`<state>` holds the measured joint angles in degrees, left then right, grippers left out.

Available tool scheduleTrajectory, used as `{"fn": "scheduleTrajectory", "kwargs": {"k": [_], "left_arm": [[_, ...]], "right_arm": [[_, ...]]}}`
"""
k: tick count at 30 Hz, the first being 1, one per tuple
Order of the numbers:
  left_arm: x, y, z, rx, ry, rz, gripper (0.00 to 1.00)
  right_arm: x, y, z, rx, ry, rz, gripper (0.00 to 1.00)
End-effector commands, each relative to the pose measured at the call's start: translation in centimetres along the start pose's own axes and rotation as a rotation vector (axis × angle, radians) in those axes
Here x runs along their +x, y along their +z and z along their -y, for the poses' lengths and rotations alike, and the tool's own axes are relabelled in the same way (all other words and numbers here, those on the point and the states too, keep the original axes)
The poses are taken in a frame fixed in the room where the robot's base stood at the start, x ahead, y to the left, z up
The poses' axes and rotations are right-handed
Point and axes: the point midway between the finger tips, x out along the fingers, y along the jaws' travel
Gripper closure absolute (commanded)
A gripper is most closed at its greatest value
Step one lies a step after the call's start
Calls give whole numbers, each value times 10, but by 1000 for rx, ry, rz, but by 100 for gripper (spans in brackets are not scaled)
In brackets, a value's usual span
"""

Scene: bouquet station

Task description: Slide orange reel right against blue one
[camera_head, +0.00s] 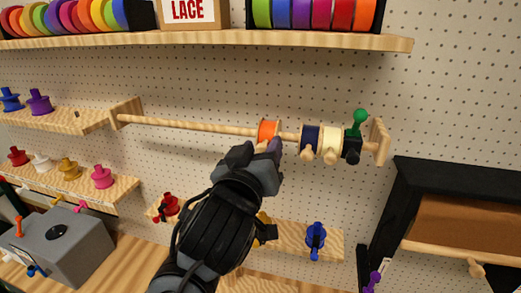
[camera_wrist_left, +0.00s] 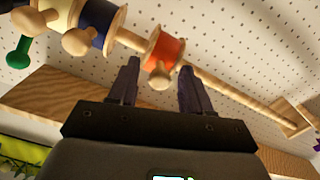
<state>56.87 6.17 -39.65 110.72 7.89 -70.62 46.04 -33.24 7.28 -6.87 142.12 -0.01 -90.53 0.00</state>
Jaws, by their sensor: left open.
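The orange reel (camera_head: 267,130) sits on a wooden rod (camera_head: 190,125) along the pegboard wall; it also shows in the left wrist view (camera_wrist_left: 168,47). The dark blue reel (camera_head: 309,136) is to its right, with a short stretch of bare rod between them. In the left wrist view, the blue reel (camera_wrist_left: 97,18) appears left of the orange one. My left gripper (camera_head: 261,149) is open just below the orange reel. In the wrist view its fingers (camera_wrist_left: 158,72) straddle the reel's wooden peg, with no clear contact. My right gripper is not in view.
A shelf (camera_head: 210,41) with coloured spools runs above. Small shelves with spools are lower left.

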Motion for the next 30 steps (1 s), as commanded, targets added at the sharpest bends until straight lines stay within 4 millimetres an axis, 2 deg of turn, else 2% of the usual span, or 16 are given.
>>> {"fn": "scheduleTrajectory", "kwargs": {"k": [8,21,30], "left_arm": [[-9,1,0,-1,1,-1,51],[-79,2,0,0,2,-2,51],[-106,0,0,0,0,-1,51]], "right_arm": [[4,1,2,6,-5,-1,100],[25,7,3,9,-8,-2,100],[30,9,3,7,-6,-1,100]]}}
